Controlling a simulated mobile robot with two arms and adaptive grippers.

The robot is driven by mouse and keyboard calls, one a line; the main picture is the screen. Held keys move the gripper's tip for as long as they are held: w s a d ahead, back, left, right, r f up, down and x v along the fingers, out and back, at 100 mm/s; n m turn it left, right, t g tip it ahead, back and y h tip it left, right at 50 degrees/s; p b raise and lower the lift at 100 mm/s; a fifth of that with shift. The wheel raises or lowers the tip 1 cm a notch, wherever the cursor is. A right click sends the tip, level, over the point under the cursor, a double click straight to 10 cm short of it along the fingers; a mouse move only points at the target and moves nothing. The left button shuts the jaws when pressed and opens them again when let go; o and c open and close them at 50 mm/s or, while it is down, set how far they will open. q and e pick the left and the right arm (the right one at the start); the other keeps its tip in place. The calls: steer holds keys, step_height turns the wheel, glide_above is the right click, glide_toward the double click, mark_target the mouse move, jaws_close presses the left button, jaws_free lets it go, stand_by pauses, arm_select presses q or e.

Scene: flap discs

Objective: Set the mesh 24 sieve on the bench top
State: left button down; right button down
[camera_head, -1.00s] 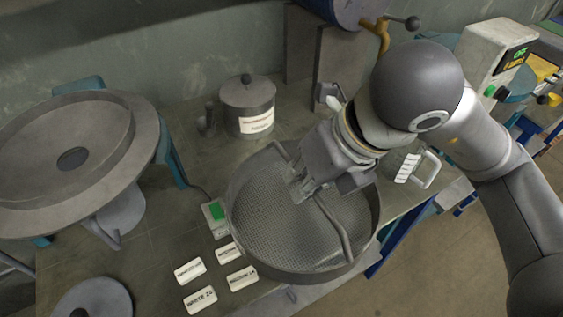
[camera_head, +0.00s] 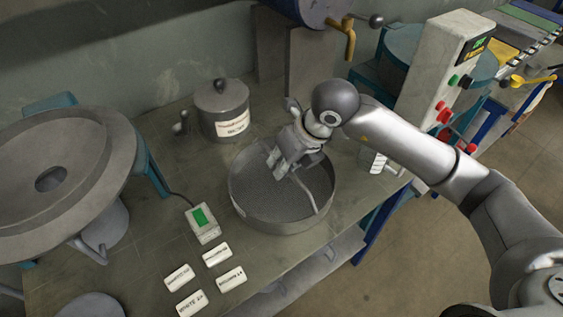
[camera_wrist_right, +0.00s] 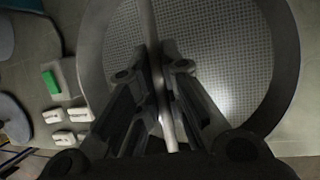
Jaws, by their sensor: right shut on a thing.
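The sieve (camera_head: 265,216) is a round grey metal pan with a mesh floor and a bar handle across its top. It is level and low over the bench top (camera_head: 165,230); it looks to be at the surface, but I cannot tell whether it touches. My right gripper (camera_head: 279,163) is above the sieve's middle, shut on the bar. In the wrist view, the bar of the sieve (camera_wrist_right: 215,60) runs between the fingers of my right gripper (camera_wrist_right: 155,70). No mesh number is readable on the sieve. My left gripper is not in view.
Several white label plates (camera_head: 190,303) and a small device with a green screen (camera_head: 203,222) lie left of the sieve. A lidded pot (camera_head: 222,108) stands behind. A large round machine (camera_head: 85,190) is at left, a control box (camera_head: 437,75) at right. The bench's front edge is close.

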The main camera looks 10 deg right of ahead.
steer(key=shift+f, duration=0.45)
steer(key=shift+f, duration=0.1)
steer(key=c, duration=2)
jaws_free()
steer(key=shift+f, duration=0.15)
steer(key=o, duration=0.4)
steer(key=shift+o, duration=0.2)
steer(key=shift+r, duration=0.35)
steer(key=b+v, duration=0.1)
steer(key=v, duration=1)
steer(key=shift+r, duration=0.35)
